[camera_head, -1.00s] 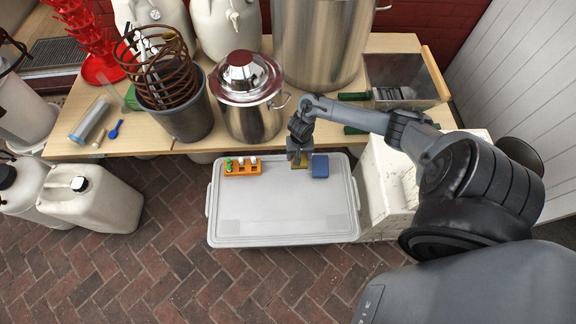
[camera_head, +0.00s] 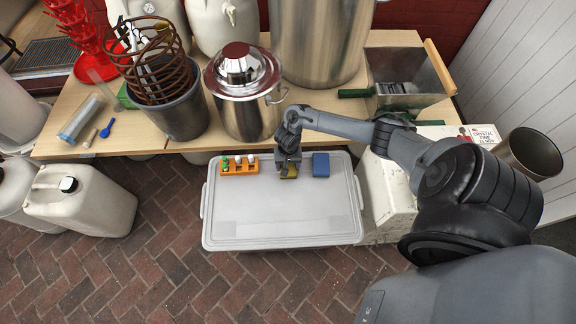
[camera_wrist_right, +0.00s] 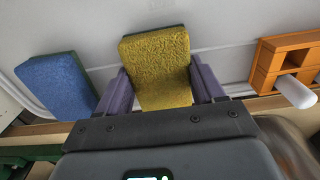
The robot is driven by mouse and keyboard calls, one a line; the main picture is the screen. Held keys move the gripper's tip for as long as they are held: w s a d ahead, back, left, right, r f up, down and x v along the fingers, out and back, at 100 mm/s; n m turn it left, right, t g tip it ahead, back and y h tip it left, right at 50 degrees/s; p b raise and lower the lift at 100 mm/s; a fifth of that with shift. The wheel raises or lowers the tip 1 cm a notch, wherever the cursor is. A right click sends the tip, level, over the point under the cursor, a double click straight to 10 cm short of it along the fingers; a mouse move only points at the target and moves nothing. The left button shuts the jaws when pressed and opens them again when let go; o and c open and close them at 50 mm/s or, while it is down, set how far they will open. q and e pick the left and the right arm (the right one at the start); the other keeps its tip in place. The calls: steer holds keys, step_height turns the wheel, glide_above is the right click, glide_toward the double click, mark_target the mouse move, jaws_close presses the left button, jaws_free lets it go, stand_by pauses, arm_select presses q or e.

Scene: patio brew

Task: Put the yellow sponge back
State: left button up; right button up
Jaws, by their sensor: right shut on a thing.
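The yellow sponge (camera_wrist_right: 158,65) is between the two fingers of my right gripper (camera_wrist_right: 160,90), which is shut on it. In the head view the right gripper (camera_head: 288,168) is over the back part of the grey lid of the storage box (camera_head: 280,218), and the yellow sponge (camera_head: 289,173) shows just below the fingers. Whether the sponge touches the lid is hard to tell. A blue sponge (camera_head: 321,164) lies on the lid just right of the gripper; it is at the left in the wrist view (camera_wrist_right: 56,86). My left gripper does not show.
An orange rack (camera_head: 238,169) with small vials stands on the lid left of the gripper. The wooden table (camera_head: 85,135) behind holds a lidded steel pot (camera_head: 243,105), a bucket with a copper coil (camera_head: 180,110) and a metal bin (camera_head: 400,85). The lid's front is clear.

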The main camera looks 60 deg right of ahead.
steer(key=shift+f, duration=0.1)
steer(key=o, duration=1.4)
steer(key=shift+o, duration=0.2)
